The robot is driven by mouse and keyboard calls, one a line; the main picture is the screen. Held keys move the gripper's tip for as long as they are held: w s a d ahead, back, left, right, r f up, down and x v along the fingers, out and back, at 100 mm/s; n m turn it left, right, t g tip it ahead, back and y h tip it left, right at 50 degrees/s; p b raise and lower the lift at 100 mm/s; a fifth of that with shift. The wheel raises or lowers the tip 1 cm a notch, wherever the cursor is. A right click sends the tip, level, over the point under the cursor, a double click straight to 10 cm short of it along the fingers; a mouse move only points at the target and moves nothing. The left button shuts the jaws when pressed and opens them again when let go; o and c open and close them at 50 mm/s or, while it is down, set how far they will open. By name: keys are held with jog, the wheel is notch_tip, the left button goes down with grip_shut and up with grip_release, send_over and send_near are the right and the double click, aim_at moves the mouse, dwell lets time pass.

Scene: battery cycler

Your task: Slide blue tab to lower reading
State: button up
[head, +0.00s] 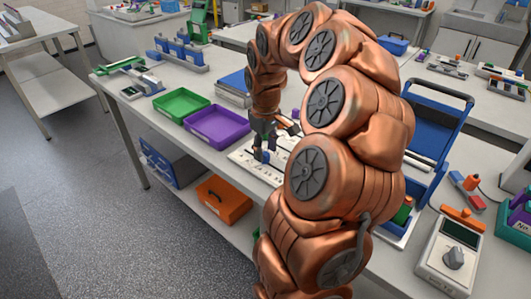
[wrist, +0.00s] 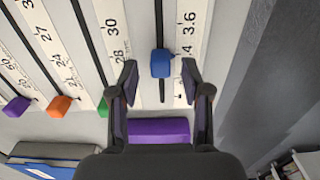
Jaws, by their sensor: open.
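The blue tab (wrist: 161,63) sits on a dark slot in a pale scale panel (wrist: 137,30). The scale right of it reads 3.6 at the top; a lower number, partly hidden, ends in 4. My gripper (wrist: 160,78) is open, one finger on each side of the slot, with the tab between and just beyond the fingertips. I see no clear contact. In the head view, the blue tab (head: 262,156) shows just under my gripper (head: 264,142), above the white panel (head: 243,158).
Green (wrist: 103,106), orange (wrist: 60,104) and purple (wrist: 16,107) tabs stand on slots to the left in the wrist view. A purple tray (head: 240,134) and a green tray (head: 181,121) lie left of the panel.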

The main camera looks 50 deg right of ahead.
aim_at(265, 153)
notch_tip(265, 153, up, 10)
dwell(0.5)
jog(key=shift+a+r, duration=0.1)
dwell(0.4)
